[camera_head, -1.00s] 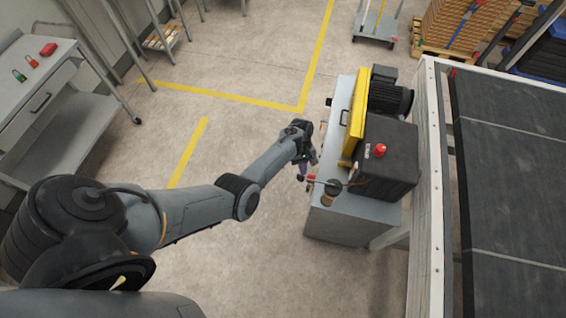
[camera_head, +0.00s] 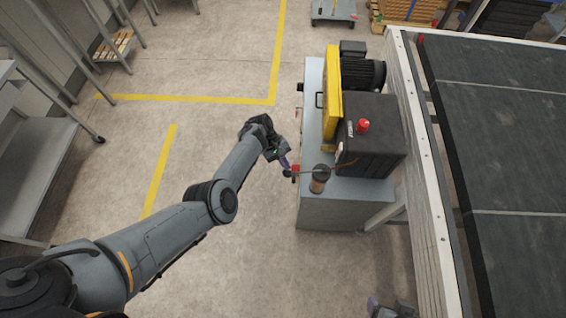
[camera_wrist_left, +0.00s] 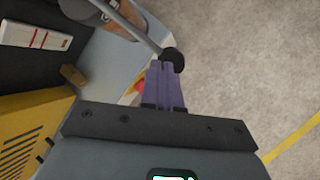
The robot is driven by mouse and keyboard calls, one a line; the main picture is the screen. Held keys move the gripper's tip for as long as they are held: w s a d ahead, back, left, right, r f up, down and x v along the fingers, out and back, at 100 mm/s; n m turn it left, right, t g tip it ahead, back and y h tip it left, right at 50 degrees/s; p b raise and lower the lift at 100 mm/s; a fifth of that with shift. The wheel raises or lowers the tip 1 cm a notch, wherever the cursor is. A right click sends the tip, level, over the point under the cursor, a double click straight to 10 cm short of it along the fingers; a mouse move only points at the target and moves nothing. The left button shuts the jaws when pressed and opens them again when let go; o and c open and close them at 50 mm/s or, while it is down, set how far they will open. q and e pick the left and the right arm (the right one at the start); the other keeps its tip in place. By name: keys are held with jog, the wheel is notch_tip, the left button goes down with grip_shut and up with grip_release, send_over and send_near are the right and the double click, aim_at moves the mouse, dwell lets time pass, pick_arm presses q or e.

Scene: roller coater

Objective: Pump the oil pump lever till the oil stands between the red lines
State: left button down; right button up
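The oil pump lever (camera_head: 304,171) is a thin rod with a black knob at its left end, at the near end of the grey machine cabinet. In the left wrist view the rod (camera_wrist_left: 144,36) runs to the black knob (camera_wrist_left: 173,60). My left gripper (camera_head: 285,163) is at the knob. Its purple fingers (camera_wrist_left: 165,82) look closed together, with their tips against or just beside the knob; no clear grip shows. A brownish cylinder (camera_head: 318,185) with a dark lid stands by the lever. My right gripper (camera_head: 376,307) shows only partly, at the bottom edge.
A yellow guard (camera_head: 332,95), a motor (camera_head: 366,75) and a black box with a red button (camera_head: 362,126) sit on the cabinet. A framed dark conveyor (camera_head: 490,150) stands at right. A grey shelf cart (camera_head: 40,160) is at left. Floor between is open.

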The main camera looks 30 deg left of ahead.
pick_arm(q)
jog(key=shift+s+f, duration=0.15)
jog(key=shift+f, duration=0.15)
jog(key=w+d+r+p+v, duration=0.1)
jog(key=p+v, duration=0.3)
jog(key=v, duration=1)
jog(key=shift+w+d, duration=0.35)
jog(key=shift+w, duration=0.15)
dwell(0.8)
